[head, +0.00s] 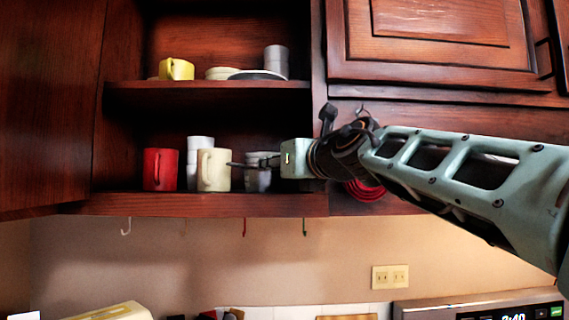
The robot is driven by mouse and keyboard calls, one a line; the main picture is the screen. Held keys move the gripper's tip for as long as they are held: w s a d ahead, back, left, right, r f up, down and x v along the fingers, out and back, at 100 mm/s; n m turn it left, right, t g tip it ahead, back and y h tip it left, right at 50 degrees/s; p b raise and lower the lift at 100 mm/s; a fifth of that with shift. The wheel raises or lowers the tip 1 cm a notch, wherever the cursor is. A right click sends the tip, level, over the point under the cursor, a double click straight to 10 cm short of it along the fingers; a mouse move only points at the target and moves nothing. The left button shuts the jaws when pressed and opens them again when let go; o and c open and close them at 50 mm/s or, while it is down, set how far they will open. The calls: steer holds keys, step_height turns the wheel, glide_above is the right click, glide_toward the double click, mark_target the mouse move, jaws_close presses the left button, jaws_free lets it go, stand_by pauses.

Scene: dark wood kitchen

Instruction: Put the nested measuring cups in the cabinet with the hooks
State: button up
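The open cabinet (200,204) has two shelves, and small hooks (126,227) hang under its bottom edge. The nested measuring cups (258,180) are a grey metal stack, seen at the right part of the lower shelf space, with a dark handle pointing left. My gripper (272,160) reaches in from the right and is right at the cups. Its fingers are too small and dark to make out, so I cannot tell whether it is shut on the cups. I also cannot tell whether the cups touch the shelf.
A red mug (160,169), stacked white cups (193,160) and a cream mug (214,170) stand left of the cups. The upper shelf holds a yellow mug (177,69), plates (257,75) and grey cups (276,60). The open door (45,110) is at left.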

steer(key=b+v, duration=0.1)
steer(key=v, duration=1)
steer(key=shift+a, duration=0.15)
